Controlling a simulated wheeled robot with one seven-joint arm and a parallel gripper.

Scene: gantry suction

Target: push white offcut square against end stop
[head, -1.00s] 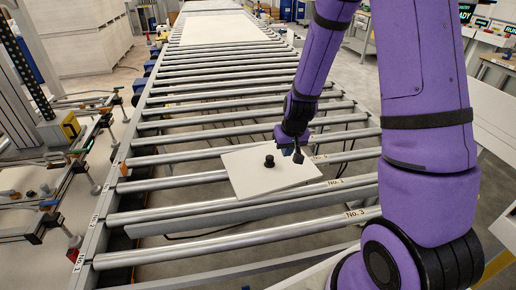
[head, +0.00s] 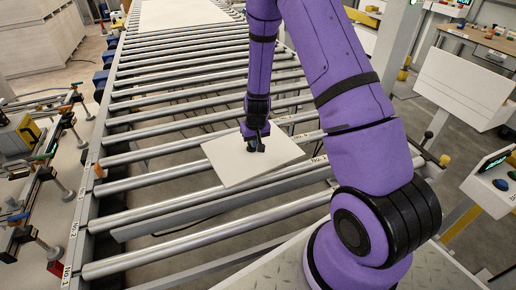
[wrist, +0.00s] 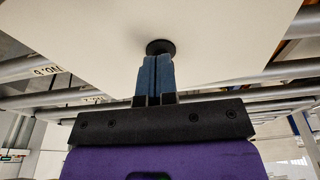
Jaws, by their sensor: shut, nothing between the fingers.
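The white offcut (head: 240,170) is a flat plate lying across the rollers, turned slightly askew to them. A flat grey bar (head: 205,209), apparently the end stop, crosses the conveyor on the near side of it. A gap shows between the plate's near edge and the bar, wider at the right. My gripper (head: 255,147) is over the middle of the plate. In the wrist view my blue fingers (wrist: 155,78) are shut and empty, right by a round black knob (wrist: 160,46) on the offcut (wrist: 225,35). Whether they touch it I cannot tell. In the head view my gripper hides the knob.
Steel rollers (head: 170,180) with open gaps run across the conveyor. A large white sheet (head: 180,14) lies at its far end. Side rails bound it, with clamp fittings (head: 45,173) on the left. A control box (head: 495,185) stands at the right.

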